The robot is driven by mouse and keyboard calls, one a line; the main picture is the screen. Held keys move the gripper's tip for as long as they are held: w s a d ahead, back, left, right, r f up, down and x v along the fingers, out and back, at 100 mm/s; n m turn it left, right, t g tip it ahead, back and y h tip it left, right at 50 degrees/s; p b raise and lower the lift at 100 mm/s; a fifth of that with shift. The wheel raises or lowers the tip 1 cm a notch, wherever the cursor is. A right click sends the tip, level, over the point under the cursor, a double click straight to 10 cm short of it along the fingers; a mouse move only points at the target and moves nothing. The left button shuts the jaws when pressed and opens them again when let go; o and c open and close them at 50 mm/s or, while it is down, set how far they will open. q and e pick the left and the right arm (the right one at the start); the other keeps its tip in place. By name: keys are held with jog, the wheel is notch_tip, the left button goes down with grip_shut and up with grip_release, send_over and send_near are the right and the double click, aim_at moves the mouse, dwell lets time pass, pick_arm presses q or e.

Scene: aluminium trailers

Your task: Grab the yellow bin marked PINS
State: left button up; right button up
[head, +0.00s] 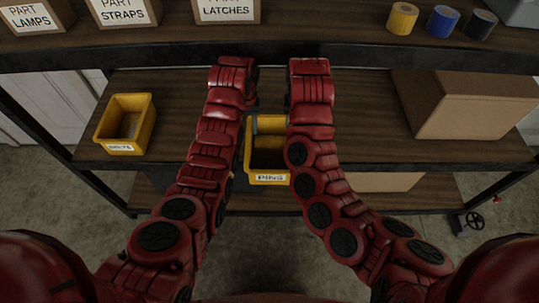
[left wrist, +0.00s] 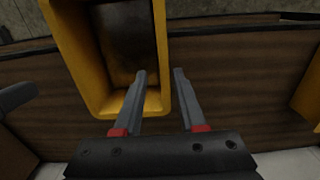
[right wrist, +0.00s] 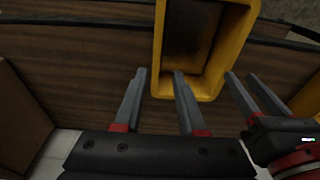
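The yellow bin marked PINS (head: 268,178) sits at the front of the middle shelf, between my two arms. Its inside looks dark, and my arms hide parts of its sides. My left gripper (left wrist: 159,73) is open, its fingers on either side of one side wall of the bin (left wrist: 83,60). My right gripper (right wrist: 159,73) is open too, its fingers either side of the opposite side wall of the bin (right wrist: 228,55). Whether any finger touches the bin I cannot tell. In the head view my forearms mostly cover both grippers.
Another yellow bin (head: 146,128) stands left on the same shelf (head: 360,145), its label hard to read. A cardboard box (head: 470,105) stands on the right. The upper shelf edge (head: 200,55) runs above my grippers, with label boxes and tape rolls (head: 443,22) on it.

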pick_arm(q)
jog(key=shift+f, duration=1.45)
pick_arm(e)
jog(key=shift+w+f, duration=0.2)
jog(key=shift+f, duration=0.95)
jog(key=shift+w+f, duration=0.15)
jog(key=shift+f, duration=0.95)
pick_arm(q)
notch_tip(320, 180, down, 9)
jog(key=shift+f, duration=0.1)
pick_arm(e)
jog(key=f, duration=0.4)
jog(key=w+f, duration=0.1)
jog(key=f, duration=0.3)
jog(key=w+f, duration=0.1)
jog(key=f, duration=0.3)
jog(key=shift+f, duration=0.35)
pick_arm(q)
grip_shut()
pick_arm(e)
grip_shut()
